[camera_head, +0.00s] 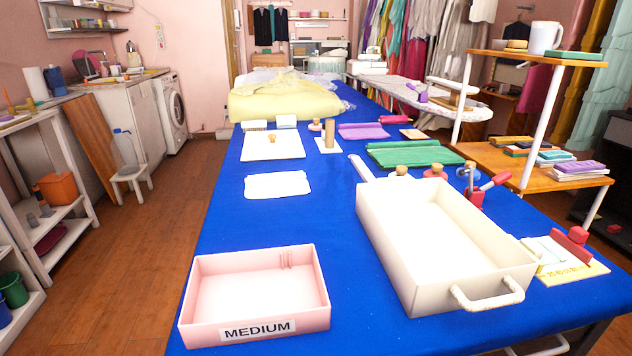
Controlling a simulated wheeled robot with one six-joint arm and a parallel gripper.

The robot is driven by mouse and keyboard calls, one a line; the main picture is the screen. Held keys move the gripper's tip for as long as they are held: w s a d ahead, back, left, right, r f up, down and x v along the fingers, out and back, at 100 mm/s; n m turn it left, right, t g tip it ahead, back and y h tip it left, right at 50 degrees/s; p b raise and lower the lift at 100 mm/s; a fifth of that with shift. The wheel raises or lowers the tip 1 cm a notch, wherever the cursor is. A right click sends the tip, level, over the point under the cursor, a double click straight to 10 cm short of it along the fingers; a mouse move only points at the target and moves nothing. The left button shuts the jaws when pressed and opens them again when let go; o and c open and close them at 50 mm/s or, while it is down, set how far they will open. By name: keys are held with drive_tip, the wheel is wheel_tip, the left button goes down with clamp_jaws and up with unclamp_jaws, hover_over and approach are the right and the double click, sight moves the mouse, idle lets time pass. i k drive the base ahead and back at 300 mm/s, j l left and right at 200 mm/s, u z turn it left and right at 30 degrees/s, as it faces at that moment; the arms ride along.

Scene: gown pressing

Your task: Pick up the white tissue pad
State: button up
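A flat white pad with slightly wavy edges (278,185), which looks like the white tissue pad, lies on the blue-covered table (225,225). It is left of the table's middle, behind the pink box and in front of a white board. It lies apart from both, and nothing rests on it. My gripper is not in view, so I cannot see whether it holds anything.
A pink box labelled MEDIUM (255,329) stands at the front left. A deep cream tray with handles (393,262) stands to the right. A white board with a small knob (258,152) lies behind the pad. Bare blue cloth surrounds the pad.

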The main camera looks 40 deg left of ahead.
sight(295, 183)
drive_tip(key=j+z, duration=0.1)
drive_tip(key=z, duration=0.3)
drive_tip(key=k+z, duration=0.1)
drive_tip(key=z, duration=0.7)
drive_tip(key=k+z, duration=0.15)
drive_tip(key=z, duration=0.25)
drive_tip(key=k+z, duration=0.35)
drive_tip(key=k, duration=0.35)
drive_tip(key=k+l+z, duration=0.15)
drive_tip(key=k+z, duration=0.25)
drive_tip(key=k, duration=0.3)
drive_tip(key=k+j+z, duration=0.25)
drive_tip(key=k+z, duration=0.7)
drive_tip(key=k+l+z, duration=0.1)
drive_tip(key=k+z, duration=0.35)
drive_tip(key=k, duration=0.15)
drive_tip(key=k+u, duration=0.1)
drive_tip(key=u, duration=0.35)
drive_tip(key=k+u, duration=0.15)
drive_tip(key=u, duration=0.35)
drive_tip(key=k+j+u, duration=0.1)
drive_tip(key=u, duration=0.35)
